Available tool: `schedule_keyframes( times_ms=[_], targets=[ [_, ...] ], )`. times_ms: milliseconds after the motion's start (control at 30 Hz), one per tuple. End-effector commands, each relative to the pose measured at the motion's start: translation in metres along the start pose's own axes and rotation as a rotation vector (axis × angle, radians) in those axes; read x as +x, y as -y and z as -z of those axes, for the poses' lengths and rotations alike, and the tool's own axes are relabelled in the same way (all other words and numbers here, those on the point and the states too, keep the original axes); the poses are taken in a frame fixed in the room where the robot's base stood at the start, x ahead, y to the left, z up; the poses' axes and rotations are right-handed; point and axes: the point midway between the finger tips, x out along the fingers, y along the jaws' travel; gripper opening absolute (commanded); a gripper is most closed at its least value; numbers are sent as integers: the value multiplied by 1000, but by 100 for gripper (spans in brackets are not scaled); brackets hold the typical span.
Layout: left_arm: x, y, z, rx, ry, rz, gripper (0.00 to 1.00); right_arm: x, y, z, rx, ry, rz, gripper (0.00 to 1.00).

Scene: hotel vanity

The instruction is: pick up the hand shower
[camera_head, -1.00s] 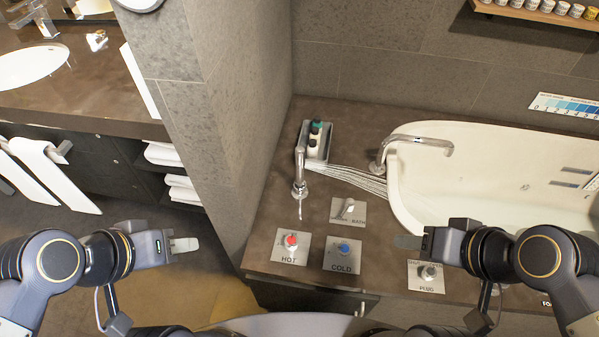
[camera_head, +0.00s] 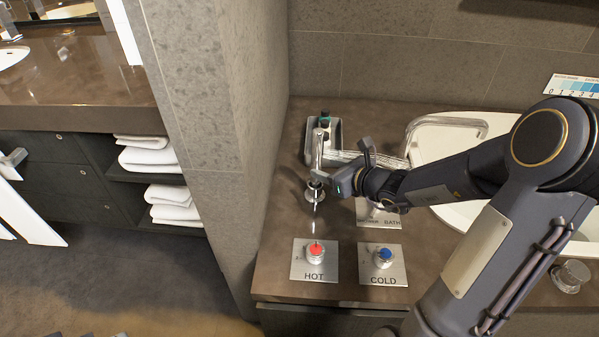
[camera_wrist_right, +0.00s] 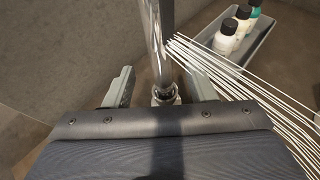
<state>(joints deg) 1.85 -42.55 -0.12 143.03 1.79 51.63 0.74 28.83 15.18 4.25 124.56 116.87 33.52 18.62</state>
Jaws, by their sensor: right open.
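The chrome hand shower (camera_head: 318,148) stands upright in its holder (camera_head: 315,194) on the brown counter. White streaks, like spray, run from its upper part to the right. My right gripper (camera_head: 328,181) reaches in from the right, low on the hand shower. In the right wrist view, the hand shower (camera_wrist_right: 158,45) stands between the two spread fingers of my right gripper (camera_wrist_right: 160,88), with a visible gap on each side. The holder (camera_wrist_right: 165,94) shows just beyond the palm edge. My left gripper is not in view.
A grey tray with small bottles (camera_head: 325,122) stands behind the hand shower. The HOT knob (camera_head: 315,251) and COLD knob (camera_head: 383,256) sit in front. The bath tap (camera_head: 445,119) and white tub (camera_head: 430,150) lie to the right; a tiled wall (camera_head: 215,110) stands close on the left.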

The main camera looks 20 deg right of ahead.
Motion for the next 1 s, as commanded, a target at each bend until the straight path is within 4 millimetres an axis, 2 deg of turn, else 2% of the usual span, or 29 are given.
schedule_keyframes(
  times_ms=[500, 833, 1000],
  targets=[
    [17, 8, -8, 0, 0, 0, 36, 67, 1, 5, -3, 2, -5, 51],
    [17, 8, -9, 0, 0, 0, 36, 73, 1, 3, -4, 2, -3, 51],
    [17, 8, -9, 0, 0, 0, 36, 73, 1, 3, -4, 2, -3, 29]
  ],
)
